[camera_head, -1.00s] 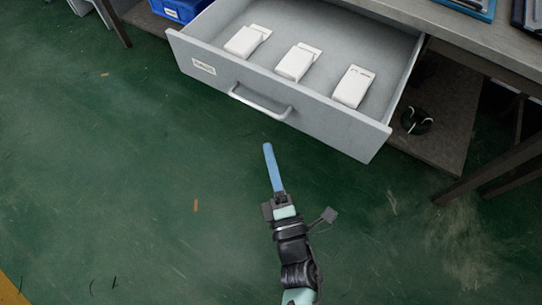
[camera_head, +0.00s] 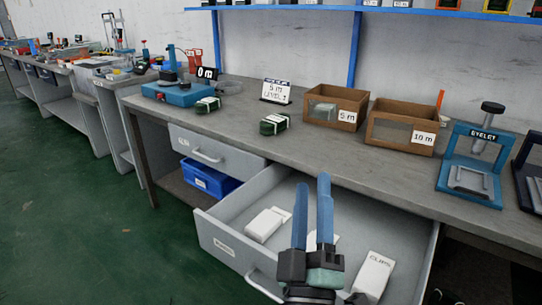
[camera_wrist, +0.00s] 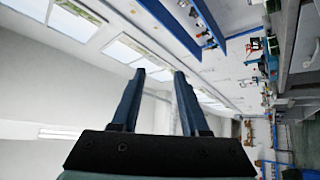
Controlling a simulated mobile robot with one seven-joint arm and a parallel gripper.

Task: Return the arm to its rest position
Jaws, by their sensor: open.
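My gripper (camera_head: 313,205) is in front of the open drawer in the head view, its two blue fingers pointing up and apart with nothing between them. In the wrist view my gripper (camera_wrist: 158,75) is open and empty, facing the wall and ceiling windows. The grey drawer (camera_head: 222,238) is pulled out below the bench and holds white boxes. One white box (camera_head: 268,222) lies at the left. Another white box (camera_head: 373,274), marked "CLIPS", lies at the right. A middle box is mostly hidden behind my gripper.
The workbench top (camera_head: 240,123) carries wooden bins marked 5 m (camera_head: 337,107) and 10 m (camera_head: 403,127), a blue eyelet press (camera_head: 472,165) and coiled dark cables (camera_head: 274,124). A blue crate (camera_head: 209,180) sits on the lower shelf. Green floor (camera_head: 70,220) is clear at the left.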

